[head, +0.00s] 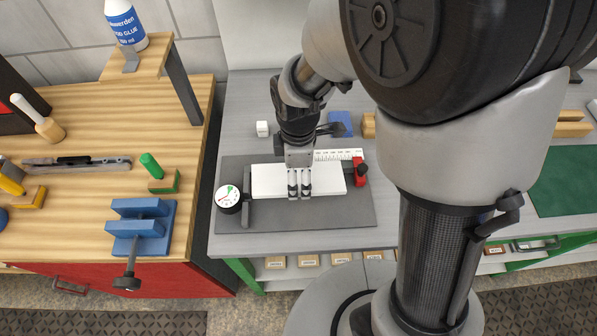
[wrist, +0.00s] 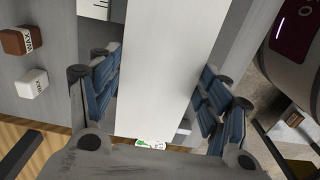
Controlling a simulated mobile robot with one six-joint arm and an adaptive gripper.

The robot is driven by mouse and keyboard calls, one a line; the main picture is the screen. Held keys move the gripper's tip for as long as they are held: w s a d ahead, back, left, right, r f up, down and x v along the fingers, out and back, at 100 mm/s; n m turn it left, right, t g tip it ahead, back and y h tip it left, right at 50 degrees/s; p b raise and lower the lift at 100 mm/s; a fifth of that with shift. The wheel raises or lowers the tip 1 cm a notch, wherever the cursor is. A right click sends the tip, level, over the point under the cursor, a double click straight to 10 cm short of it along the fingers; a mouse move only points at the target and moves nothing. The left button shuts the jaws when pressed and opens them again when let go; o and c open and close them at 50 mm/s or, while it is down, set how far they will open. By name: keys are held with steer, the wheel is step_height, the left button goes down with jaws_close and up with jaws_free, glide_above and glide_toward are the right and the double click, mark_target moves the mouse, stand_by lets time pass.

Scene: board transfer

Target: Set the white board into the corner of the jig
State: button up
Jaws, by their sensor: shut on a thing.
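The white board (head: 268,181) lies lengthwise left to right over the dark grey base of the jig (head: 345,213). My gripper (head: 299,191) is above the middle of the board with its fingers shut across its width. In the wrist view the board (wrist: 160,60) runs between the blue-padded fingers of my gripper (wrist: 160,95). The jig's dark upright stop (head: 246,212) is at the board's left end. Whether the board touches the stop or rests flat on the base cannot be told. The far edge is partly hidden by my gripper.
A round dial gauge (head: 228,198) sits left of the stop. A white ruler (head: 340,155) and a red clamp (head: 360,172) are at the jig's far right. A blue vise (head: 142,224) is on the wooden bench.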

steer(key=shift+f+b, duration=2.35)
steer(key=shift+f, duration=0.45)
steer(key=shift+a, duration=0.6)
steer(key=shift+w+a, duration=0.1)
steer(key=shift+w, duration=0.35)
steer(key=o, duration=1.1)
steer(key=shift+a, duration=0.1)
steer(key=shift+c, duration=0.2)
steer(key=shift+o, duration=1.1)
steer(key=shift+s, duration=0.1)
